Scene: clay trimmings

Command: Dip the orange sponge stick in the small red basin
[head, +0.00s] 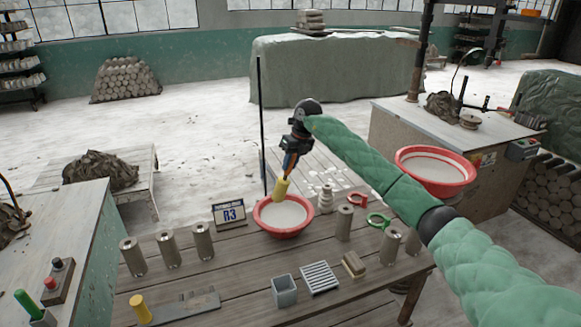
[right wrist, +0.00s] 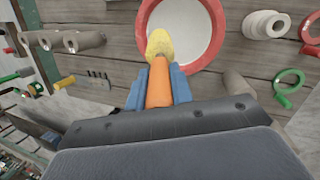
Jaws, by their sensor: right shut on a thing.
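My right gripper (head: 290,160) is shut on the orange sponge stick and points down over the table. In the right wrist view the orange handle (right wrist: 158,88) lies between the blue fingers, with the yellow sponge tip (right wrist: 160,46) beyond them. The sponge (head: 281,188) is at the back left part of the small red basin (head: 284,234), overlapping its rim in the picture. The basin, with whitish contents, also shows in the right wrist view (right wrist: 143,24). I cannot tell whether the sponge touches the contents. My left gripper is not in view.
An R3 sign (head: 229,213) and several grey clay cylinders (head: 168,248) stand left of the basin. A white stacked piece (head: 326,199) and a green ring tool (head: 378,220) are to its right. A grey cup (head: 285,291) stands in front. A larger red basin (head: 436,186) sits on another bench.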

